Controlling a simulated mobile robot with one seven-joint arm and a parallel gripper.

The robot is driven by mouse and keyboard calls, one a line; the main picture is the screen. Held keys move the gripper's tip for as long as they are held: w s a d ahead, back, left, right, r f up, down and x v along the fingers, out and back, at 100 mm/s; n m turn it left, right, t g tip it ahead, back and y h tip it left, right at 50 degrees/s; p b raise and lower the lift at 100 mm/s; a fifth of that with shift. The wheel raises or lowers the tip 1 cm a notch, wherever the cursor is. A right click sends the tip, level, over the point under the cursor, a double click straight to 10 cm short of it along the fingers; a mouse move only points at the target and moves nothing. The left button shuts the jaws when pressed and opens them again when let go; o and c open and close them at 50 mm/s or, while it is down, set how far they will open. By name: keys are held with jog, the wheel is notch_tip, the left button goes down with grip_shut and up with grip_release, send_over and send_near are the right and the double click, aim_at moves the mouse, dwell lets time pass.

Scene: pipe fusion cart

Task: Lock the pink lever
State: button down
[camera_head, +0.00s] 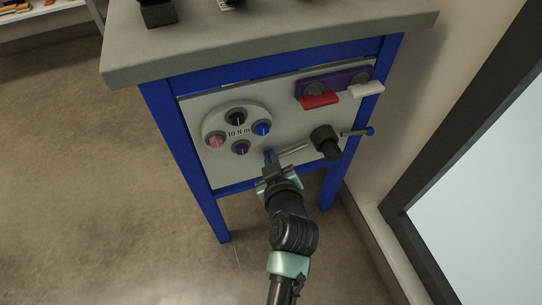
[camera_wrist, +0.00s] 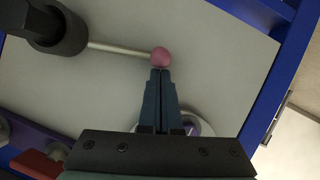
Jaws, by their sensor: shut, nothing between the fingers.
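The pink lever is a thin metal rod with a pink ball knob (camera_wrist: 160,57) on its end. In the wrist view its rod (camera_wrist: 118,48) runs left to a black hub (camera_wrist: 45,25). In the head view the rod (camera_head: 293,150) points left and slightly down from the black hub (camera_head: 325,142), and my gripper hides the knob. My gripper (camera_head: 269,155) is shut and empty. Its fingertips (camera_wrist: 160,72) are right beside the knob; I cannot tell whether they touch it.
A blue-knobbed lever (camera_head: 370,131) points right from the hub. A round dial plate (camera_head: 219,114) with several knobs is left of it. Red (camera_head: 320,101) and white (camera_head: 366,90) handles are above. The worktop edge (camera_head: 270,60) overhangs the panel; a wall is on the right.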

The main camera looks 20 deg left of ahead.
jog(key=shift+f, duration=0.2)
jog(key=d+f+n+t+h+b, duration=0.1)
jog(key=f+n+b, duration=0.1)
jog(key=f+b, duration=0.1)
jog(key=w+d+f+n+t+h+b, duration=0.1)
jog(key=f+n+t+b, duration=0.1)
jog(key=b, duration=0.3)
jog(key=w+d+f+n+t+b, duration=0.1)
jog(key=f+n+b, duration=0.3)
jog(key=shift+w+t+h+b, duration=0.1)
jog(key=shift+t+h+b, duration=0.2)
jog(key=shift+t+h, duration=0.1)
jog(key=shift+w+d+f+n+t+b, duration=0.2)
jog(key=shift+d+n+t, duration=0.1)
jog(key=shift+n, duration=0.2)
jog(key=shift+w+d+f+n+t+b, duration=0.1)
jog(key=shift+w+d+n+t, duration=0.15)
jog(key=shift+n, duration=0.25)
jog(key=shift+w+d+f, duration=0.1)
jog(key=shift+w+d, duration=0.15)
jog(key=shift+d, duration=0.2)
